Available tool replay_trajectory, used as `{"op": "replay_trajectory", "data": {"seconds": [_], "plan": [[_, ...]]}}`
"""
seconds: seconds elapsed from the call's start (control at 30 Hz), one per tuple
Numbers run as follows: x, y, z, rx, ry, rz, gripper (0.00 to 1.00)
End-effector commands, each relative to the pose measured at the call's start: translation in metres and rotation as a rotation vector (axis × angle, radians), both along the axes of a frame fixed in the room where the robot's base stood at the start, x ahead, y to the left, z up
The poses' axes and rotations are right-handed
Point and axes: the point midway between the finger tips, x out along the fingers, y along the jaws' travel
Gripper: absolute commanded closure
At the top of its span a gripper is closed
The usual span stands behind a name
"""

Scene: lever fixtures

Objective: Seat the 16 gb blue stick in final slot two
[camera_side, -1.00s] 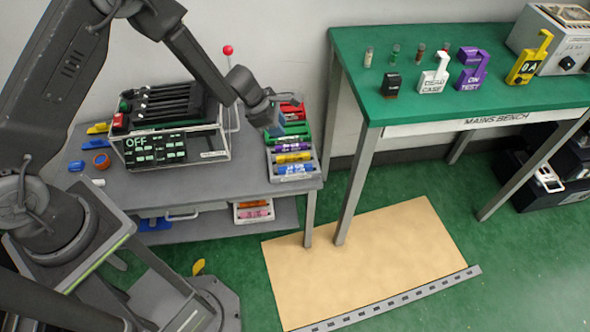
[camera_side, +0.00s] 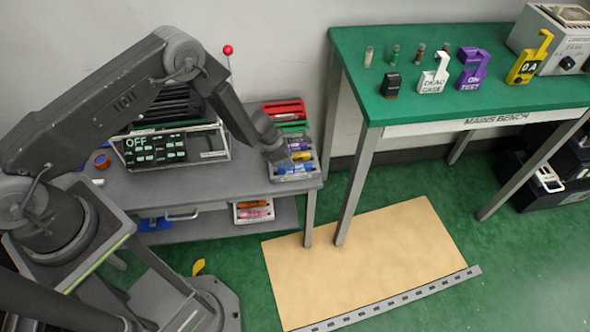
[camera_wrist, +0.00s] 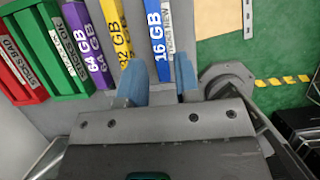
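The blue 16 GB stick (camera_wrist: 157,28) lies in the rack of coloured sticks, at the right end of the row in the wrist view. In the side view the blue stick (camera_side: 296,168) is at the rack's near end. My gripper (camera_wrist: 160,72) is open, its two blue fingers apart, with the near end of the blue stick seen between them. I cannot tell whether they touch it. In the side view my gripper (camera_side: 276,152) is over the rack. The tester box (camera_side: 172,147) shows OFF on its display; my arm hides much of its slotted top, and no slot number is readable.
Beside the blue stick are a yellow stick (camera_wrist: 116,30) and a purple stick (camera_wrist: 86,45). Green (camera_wrist: 62,45) and red (camera_wrist: 20,55) trays lie further left. A red-knobbed lever (camera_side: 228,50) stands behind the tester. The green mains bench (camera_side: 450,85) is to the right.

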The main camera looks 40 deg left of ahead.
Motion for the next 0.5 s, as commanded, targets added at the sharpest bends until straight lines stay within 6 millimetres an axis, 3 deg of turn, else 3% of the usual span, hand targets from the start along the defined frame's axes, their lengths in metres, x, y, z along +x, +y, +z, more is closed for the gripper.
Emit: {"op": "replay_trajectory", "data": {"seconds": [0.23, 0.5], "plan": [[0.009, -0.008, -0.034, 0.001, 0.002, -0.003, 0.70], [0.012, -0.010, -0.042, 0.000, 0.001, 0.000, 0.70]]}}
